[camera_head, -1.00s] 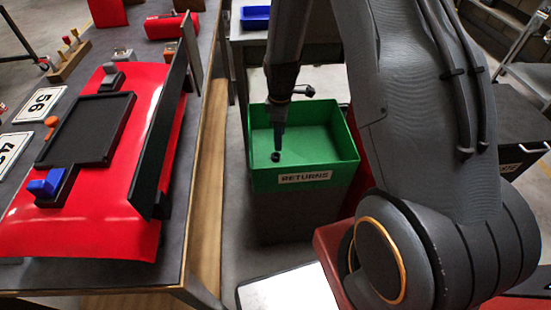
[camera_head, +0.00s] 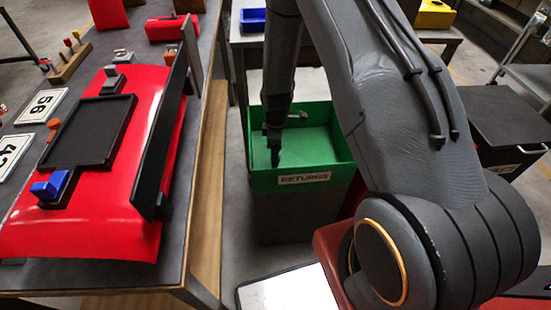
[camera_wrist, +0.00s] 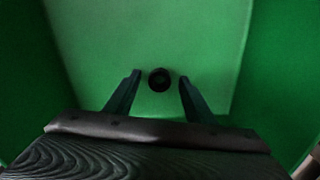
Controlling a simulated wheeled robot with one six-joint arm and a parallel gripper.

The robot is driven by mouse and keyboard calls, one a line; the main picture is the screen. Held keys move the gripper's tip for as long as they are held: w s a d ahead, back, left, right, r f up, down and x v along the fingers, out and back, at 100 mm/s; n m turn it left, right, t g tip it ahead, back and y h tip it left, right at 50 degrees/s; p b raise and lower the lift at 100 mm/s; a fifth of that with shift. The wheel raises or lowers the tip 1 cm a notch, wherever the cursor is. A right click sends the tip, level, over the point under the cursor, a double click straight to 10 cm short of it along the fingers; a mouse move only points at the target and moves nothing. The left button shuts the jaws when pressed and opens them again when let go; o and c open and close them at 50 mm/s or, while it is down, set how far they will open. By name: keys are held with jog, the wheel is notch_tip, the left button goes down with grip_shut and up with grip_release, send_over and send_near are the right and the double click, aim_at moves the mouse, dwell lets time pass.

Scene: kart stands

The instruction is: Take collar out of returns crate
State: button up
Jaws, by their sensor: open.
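The returns crate (camera_head: 262,181) is a green open box with a RETURNS label, standing on a dark base in the middle of the head view. The wrist view shows its green floor and walls (camera_wrist: 150,35). The collar (camera_wrist: 159,79) is a small black ring on the crate floor. In the wrist view it lies between my two fingertips, slightly ahead of them, with a gap on each side. My gripper (camera_wrist: 160,84) is open and empty, pointing down into the crate. In the head view my gripper (camera_head: 274,157) hides the collar.
A bench at left carries a red panel (camera_head: 110,215) with a black tray (camera_head: 90,130) and an upright black strip (camera_head: 160,140) near the crate side. Crate walls surround my gripper closely. A dark cart (camera_head: 500,115) stands at right.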

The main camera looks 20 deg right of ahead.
jog(key=c, duration=1.1)
jog(key=shift+r, duration=0.1)
jog(key=shift+c, duration=0.3)
